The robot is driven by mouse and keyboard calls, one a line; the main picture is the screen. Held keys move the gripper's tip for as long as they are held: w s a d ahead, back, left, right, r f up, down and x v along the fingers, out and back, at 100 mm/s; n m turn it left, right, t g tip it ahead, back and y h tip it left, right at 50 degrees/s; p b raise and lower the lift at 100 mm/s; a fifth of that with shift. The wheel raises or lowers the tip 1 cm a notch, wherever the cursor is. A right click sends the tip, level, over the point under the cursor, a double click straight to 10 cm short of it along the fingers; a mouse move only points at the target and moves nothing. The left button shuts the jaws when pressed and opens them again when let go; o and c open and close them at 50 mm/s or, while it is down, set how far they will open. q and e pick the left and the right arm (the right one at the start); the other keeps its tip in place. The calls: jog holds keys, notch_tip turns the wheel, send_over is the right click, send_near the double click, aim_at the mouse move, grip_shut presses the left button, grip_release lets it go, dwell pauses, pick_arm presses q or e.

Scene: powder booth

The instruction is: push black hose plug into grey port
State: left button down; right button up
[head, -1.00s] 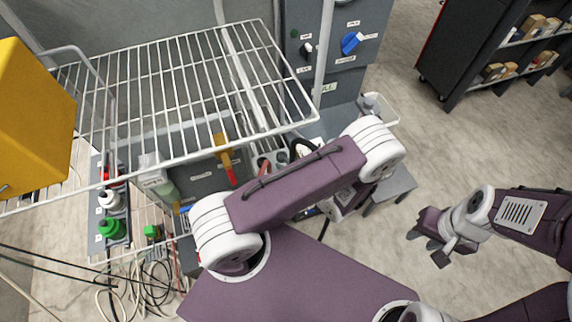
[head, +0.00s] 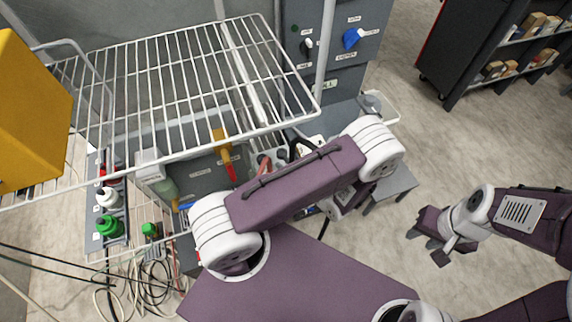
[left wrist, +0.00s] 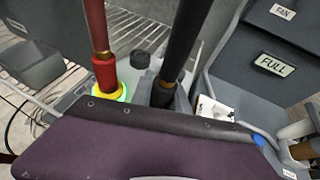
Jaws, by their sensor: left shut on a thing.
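In the left wrist view, the black hose (left wrist: 185,40) comes down from the top to its black plug (left wrist: 163,97). My left gripper (left wrist: 166,100) is shut on the plug, which stands nearly upright. Grey material sits around the plug's lower end; I cannot tell whether this is the grey port or a finger, nor whether the plug is seated. My purple gripper body hides what lies below. In the head view, my left forearm hides that gripper. My right gripper (head: 428,247) is open and empty over the floor at right.
A red hose plug (left wrist: 104,72) stands in a yellow-ringed port beside the black one. A dark round cap (left wrist: 140,60) lies between them. A wire shelf (head: 190,85) overhangs the work area. A grey cabinet (head: 345,60) stands behind. Loose cables (head: 150,285) hang at lower left.

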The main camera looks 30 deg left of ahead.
pick_arm(q)
jog(key=shift+f, duration=0.15)
jog(key=c, duration=1.2)
grip_release()
jog(key=b+v, duration=0.2)
jog(key=v, duration=0.6)
jog(key=shift+d, duration=0.2)
jog(key=shift+s+d+r, duration=0.2)
jog(key=shift+d+r, duration=0.05)
